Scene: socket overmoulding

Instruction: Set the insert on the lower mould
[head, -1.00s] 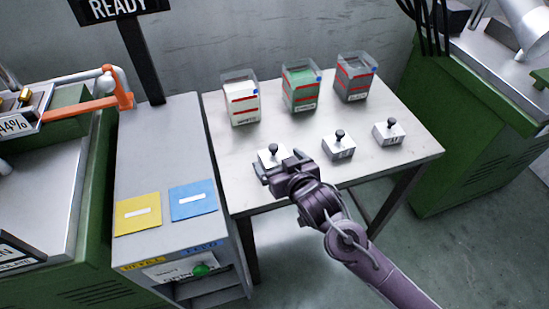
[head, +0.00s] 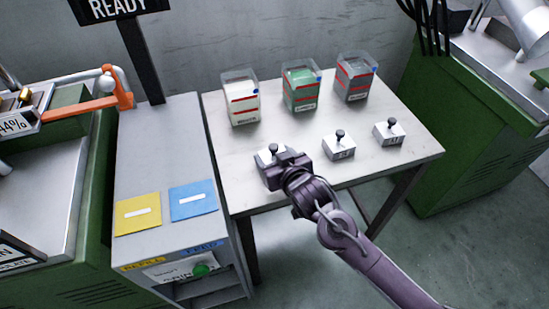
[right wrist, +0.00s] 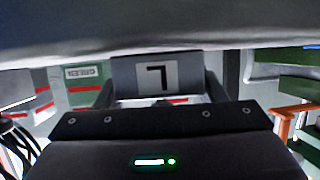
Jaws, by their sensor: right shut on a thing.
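A pale block with a black knob (head: 262,156), seemingly the insert, is at the left of the table's front row. My right gripper (head: 270,166) is shut on this block from the front and covers much of it. In the right wrist view, a grey block face with a dark 7-like mark (right wrist: 157,75) shows between the fingers of the right gripper (right wrist: 160,97). Whether the block has left the table top cannot be told. My left gripper is not in view. I cannot make out the lower mould for certain.
Two similar knobbed blocks (head: 339,146) (head: 389,132) stand to the right on the white table (head: 230,185). White (head: 241,100), green (head: 301,88) and grey (head: 355,80) bins stand behind. A grey cabinet with yellow and blue pads (head: 138,214) is left of the table.

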